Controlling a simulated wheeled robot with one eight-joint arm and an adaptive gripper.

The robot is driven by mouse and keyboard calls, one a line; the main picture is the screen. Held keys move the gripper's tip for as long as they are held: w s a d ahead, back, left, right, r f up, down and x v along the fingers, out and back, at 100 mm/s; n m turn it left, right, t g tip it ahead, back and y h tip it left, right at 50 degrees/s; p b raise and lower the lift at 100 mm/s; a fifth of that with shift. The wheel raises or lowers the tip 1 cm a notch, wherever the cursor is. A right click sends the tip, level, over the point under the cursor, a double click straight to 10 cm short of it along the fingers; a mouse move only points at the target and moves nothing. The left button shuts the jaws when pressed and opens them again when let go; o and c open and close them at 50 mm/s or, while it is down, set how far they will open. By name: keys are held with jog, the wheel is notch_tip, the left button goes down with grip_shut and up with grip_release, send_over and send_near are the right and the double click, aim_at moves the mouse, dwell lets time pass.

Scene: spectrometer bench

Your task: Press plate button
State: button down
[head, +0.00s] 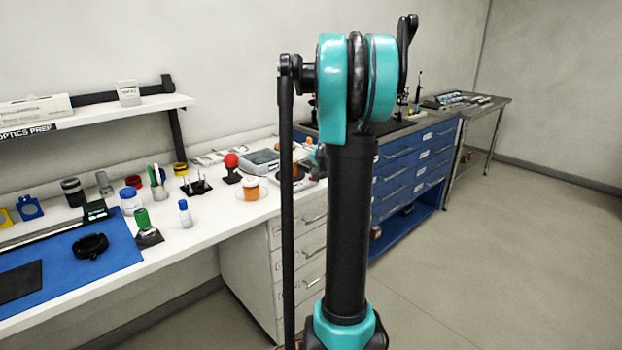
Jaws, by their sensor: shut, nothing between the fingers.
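My arm stands upright in the middle of the head view and covers part of the bench behind it. My gripper is not clearly seen; a small teal piece shows beside the arm's upper part, and I cannot tell what it belongs to. A grey flat-topped device (262,161) sits at the back of the white bench. Beside it, a low dark plate-like unit (291,172) is partly hidden by my arm. No button can be made out on either. A red round-topped knob (231,161) stands on a black base left of the grey device.
A blue mat (115,266) lies at left. A blue drawer cabinet (425,215) stands behind right; the floor at right is clear.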

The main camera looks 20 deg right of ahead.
jog(key=shift+r, duration=0.2)
notch_tip(320, 180, up, 6)
jog(key=shift+f, duration=0.1)
dwell(0.7)
dwell(1.0)
